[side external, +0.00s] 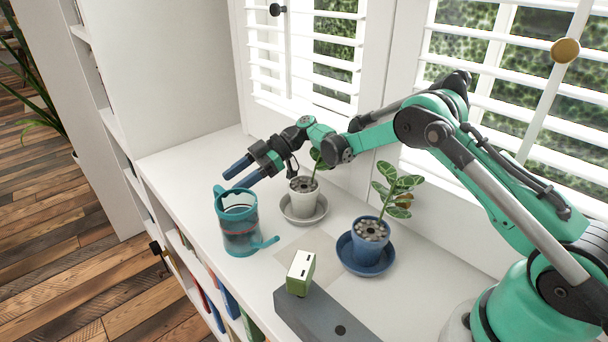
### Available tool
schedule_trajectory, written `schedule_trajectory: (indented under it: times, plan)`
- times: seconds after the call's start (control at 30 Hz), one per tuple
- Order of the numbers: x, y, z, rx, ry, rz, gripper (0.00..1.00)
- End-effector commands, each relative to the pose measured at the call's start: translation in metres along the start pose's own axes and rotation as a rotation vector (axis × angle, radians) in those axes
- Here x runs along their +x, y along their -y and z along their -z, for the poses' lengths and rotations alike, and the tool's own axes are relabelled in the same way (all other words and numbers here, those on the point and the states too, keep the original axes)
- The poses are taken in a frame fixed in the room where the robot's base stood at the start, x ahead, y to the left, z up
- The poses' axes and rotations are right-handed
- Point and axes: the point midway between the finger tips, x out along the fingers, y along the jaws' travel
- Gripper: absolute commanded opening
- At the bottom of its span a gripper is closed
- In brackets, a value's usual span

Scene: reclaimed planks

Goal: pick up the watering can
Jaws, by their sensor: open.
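The watering can (241,243) stands upright on the white shelf top, near its front edge. It has a teal rim and base, a clear-looking body with a red line, and a teal piece sticking out at its lower right. My gripper (236,178) is open, with its two blue fingers pointing left. In the picture the fingers are just above the can's rim and slightly behind it. No contact shows, and the exact height gap cannot be told from this one view.
A plant in a white pot (304,199) stands under my wrist. A plant in a blue pot (370,238) stands further right. A green and white box (301,272) rests on a grey block (332,318) in front. White shutters (330,50) line the back. The shelf top (180,165) at left is clear.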

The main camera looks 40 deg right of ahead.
Motion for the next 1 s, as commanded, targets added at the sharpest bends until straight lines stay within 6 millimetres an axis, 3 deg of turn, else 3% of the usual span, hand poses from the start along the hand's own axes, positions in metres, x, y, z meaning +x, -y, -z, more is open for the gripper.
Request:
schedule_trajectory:
  times: [0.3,0.57,0.6,0.77,0.8,1.0]
  plan:
    - [0.046,0.005,0.005,0.001,0.002,0.001,0.54]
    - [0.05,0.005,0.005,0.002,0.002,0.0,0.54]
    - [0.05,0.005,0.005,0.002,0.002,0.0,0.51]
    - [0.05,0.005,0.005,0.002,0.002,0.0,0.05]
    - [0.05,0.005,0.005,0.002,0.002,0.0,0.0]
    - [0.05,0.005,0.005,0.002,0.002,0.0,0.0]
